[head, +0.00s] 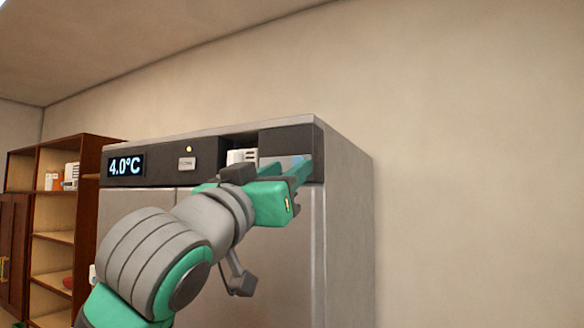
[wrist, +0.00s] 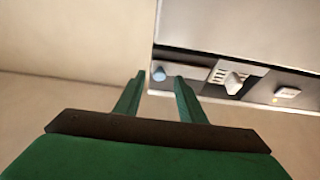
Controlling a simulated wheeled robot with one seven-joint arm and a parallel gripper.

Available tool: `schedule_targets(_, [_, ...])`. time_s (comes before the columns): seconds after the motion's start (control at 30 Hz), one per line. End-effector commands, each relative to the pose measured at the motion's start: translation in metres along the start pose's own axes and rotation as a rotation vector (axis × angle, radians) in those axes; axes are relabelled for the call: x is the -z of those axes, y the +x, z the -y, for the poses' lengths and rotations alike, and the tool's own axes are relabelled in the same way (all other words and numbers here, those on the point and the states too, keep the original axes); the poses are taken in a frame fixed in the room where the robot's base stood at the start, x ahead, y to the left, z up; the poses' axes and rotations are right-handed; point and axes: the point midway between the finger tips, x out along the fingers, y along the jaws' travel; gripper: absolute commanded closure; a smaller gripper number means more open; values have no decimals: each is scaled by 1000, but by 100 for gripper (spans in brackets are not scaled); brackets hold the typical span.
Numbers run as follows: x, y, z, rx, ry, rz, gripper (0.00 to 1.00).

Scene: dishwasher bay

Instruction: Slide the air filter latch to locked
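The air filter (head: 243,156) is a white slatted part in a dark recess of the steel cabinet's top panel; it also shows in the wrist view (wrist: 217,76). Beside it is a grey-blue strip (head: 284,162), which shows as a pale track in the wrist view (wrist: 190,71). A small blue knob, seemingly the latch (wrist: 159,73), is at the track's end away from the filter. My gripper (head: 303,168) is at the panel's right end. Its fingers (wrist: 159,79) are apart, with the knob showing between their tips. I cannot tell whether they touch it.
The cabinet (head: 345,215) has a 4.0°C display (head: 126,166), a small labelled button (head: 187,163) and a yellow light (head: 189,149). A wooden shelf (head: 58,190) stands behind at left. The wall right of the cabinet is bare.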

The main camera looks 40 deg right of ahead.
Motion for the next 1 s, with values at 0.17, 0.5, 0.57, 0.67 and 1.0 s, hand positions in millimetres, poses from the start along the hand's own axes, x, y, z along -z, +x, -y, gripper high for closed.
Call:
schedule_targets(0.17, [1, 17, 2, 3, 2, -1, 63])
schedule_targets(0.5, [0, 24, -1, -2, 0, -1, 63])
schedule_targets(0.57, [0, 24, -2, -3, -1, -1, 66])
schedule_targets(0.67, [0, 24, -2, -3, -1, -1, 90])
schedule_targets(1.0, [-2, 29, -4, -16, -7, -1, 100])
